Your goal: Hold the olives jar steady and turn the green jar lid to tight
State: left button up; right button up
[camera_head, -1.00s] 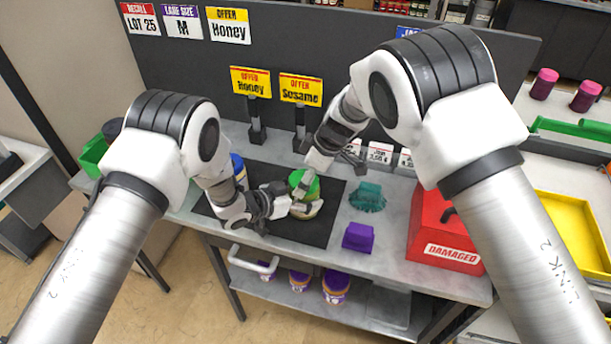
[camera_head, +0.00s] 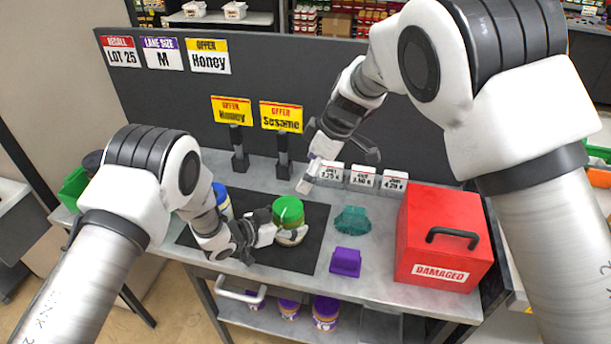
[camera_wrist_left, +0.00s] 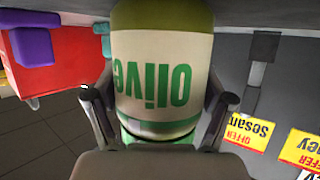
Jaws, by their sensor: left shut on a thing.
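The olives jar (camera_head: 292,236) stands on the dark mat, with the green lid (camera_head: 288,211) on its top. My left gripper (camera_head: 280,235) is shut on the jar from the left side. In the left wrist view the jar (camera_wrist_left: 165,75) shows upside down with its "olive" label, between the two fingers of the left gripper (camera_wrist_left: 160,115). My right gripper (camera_head: 306,183) is up behind and to the right of the lid, apart from it. Its fingers show edge-on, so its opening is unclear. How tightly the lid sits cannot be told.
A red DAMAGED box (camera_head: 430,215) stands at the right of the table. A teal item (camera_head: 352,220) and a purple block (camera_head: 345,262) lie right of the mat (camera_head: 305,262). A blue-lidded jar (camera_head: 222,200) is partly behind my left arm. Sign stands (camera_head: 283,155) rise behind.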

pick_arm(q)
jog(key=o, duration=1.5)
jog(key=shift+a, duration=0.1)
